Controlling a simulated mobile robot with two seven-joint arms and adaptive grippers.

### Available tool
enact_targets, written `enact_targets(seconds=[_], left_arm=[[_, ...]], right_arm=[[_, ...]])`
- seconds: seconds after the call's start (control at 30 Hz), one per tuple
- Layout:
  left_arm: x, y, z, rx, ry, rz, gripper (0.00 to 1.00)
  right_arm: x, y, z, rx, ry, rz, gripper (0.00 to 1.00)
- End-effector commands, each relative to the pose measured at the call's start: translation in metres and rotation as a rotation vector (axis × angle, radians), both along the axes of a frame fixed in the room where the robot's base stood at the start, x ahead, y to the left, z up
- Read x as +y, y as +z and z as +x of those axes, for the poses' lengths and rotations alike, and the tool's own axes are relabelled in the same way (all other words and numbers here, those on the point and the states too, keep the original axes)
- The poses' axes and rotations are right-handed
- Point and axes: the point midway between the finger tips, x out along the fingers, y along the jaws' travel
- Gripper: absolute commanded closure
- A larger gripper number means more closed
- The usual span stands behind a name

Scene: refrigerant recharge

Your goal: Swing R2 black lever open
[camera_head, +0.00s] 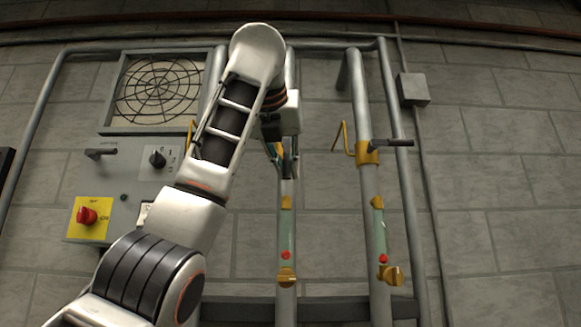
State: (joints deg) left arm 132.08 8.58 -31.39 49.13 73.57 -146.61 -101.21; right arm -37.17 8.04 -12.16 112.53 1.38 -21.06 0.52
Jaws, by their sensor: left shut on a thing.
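My left arm comes up from the lower left. My left gripper (286,158) points down at the middle pipe (288,222), at the height of its yellow valve collar (278,148). It is shut on the R2 black lever there, which my gripper and wrist hide, so I cannot tell its angle. On the right pipe (370,205), a similar black lever (394,142) sticks out to the right from a yellow collar (367,153). My right gripper is not in view.
Yellow knobs (287,276) (390,275) sit low on the pipes. The brick wall (500,180) at the right is mostly clear.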

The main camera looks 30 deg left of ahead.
Motion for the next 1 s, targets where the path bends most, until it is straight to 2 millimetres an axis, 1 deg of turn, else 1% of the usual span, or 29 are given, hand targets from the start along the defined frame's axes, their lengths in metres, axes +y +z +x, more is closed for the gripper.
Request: enact_targets(seconds=[0.53, 0.57, 0.6, 0.63, 1.0], left_arm=[[0.0016, 0.0003, -0.0011, 0.013, 0.001, 0.023, 1.00], [0.0017, 0.0003, -0.0011, 0.013, 0.001, 0.023, 0.83], [0.0017, 0.0003, -0.0011, 0.013, 0.001, 0.023, 0.73], [0.0017, 0.0003, -0.0011, 0.013, 0.001, 0.023, 0.70], [0.0005, 0.0013, -0.0030, 0.012, 0.000, 0.021, 0.70]], right_arm=[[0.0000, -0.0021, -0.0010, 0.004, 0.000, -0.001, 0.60], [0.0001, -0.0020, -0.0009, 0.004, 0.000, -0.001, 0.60], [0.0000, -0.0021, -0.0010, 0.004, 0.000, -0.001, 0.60], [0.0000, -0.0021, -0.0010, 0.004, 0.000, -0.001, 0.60], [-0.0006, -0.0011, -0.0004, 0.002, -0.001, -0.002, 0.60]])
